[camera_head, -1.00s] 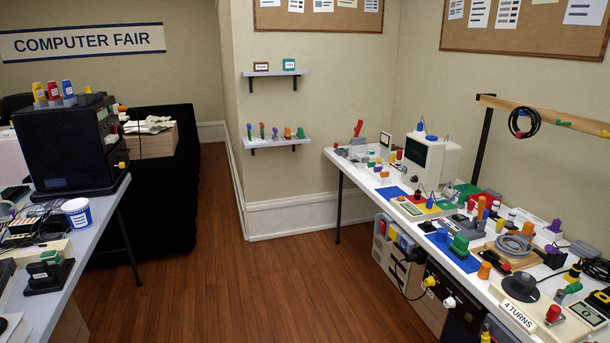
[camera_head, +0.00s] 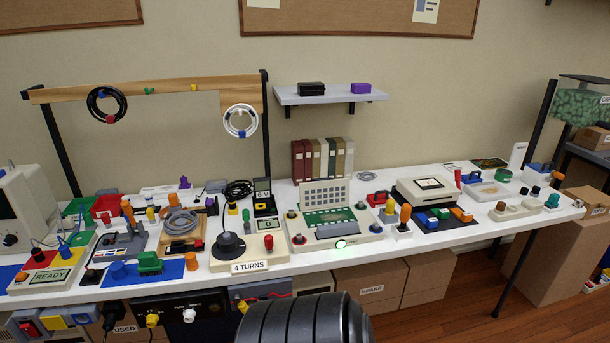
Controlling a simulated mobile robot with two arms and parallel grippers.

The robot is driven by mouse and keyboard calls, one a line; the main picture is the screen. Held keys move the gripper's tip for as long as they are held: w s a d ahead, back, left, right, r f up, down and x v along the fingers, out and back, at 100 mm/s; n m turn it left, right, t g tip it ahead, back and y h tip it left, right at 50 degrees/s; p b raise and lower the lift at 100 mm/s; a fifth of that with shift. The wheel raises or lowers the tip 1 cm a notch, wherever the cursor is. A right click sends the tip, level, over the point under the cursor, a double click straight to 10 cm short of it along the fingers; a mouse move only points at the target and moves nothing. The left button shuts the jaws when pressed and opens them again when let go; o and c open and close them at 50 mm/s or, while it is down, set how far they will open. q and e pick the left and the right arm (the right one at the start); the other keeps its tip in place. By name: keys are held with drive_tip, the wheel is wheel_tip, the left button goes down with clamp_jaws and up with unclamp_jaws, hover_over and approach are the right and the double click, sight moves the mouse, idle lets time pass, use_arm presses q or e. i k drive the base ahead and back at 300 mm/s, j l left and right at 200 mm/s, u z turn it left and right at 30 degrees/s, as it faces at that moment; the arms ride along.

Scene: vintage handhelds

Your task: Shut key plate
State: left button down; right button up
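A cream handheld device (camera_head: 368,240) sits on the white table in the middle of the head view. Its key plate (camera_head: 325,193), a cream panel with a grid of blue-grey keys, stands raised at the back edge. In front of the plate a green circuit board (camera_head: 330,216) lies exposed, with a grey bar before it. Knobs with blue and red tops stand at the device's sides, and a green light glows on its front edge. Neither gripper is in view; a black ribbed part of my own arm shows at the bottom centre.
A dial box labelled "4 TURNS" (camera_head: 250,267) stands close on the left. A cream box (camera_head: 427,192) on a dark mat and orange-handled pieces stand on the right. Binders (camera_head: 322,160) stand behind the plate, and a wall shelf (camera_head: 330,95) hangs above.

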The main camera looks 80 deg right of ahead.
sight(329, 192)
drive_tip(key=z, duration=2.4)
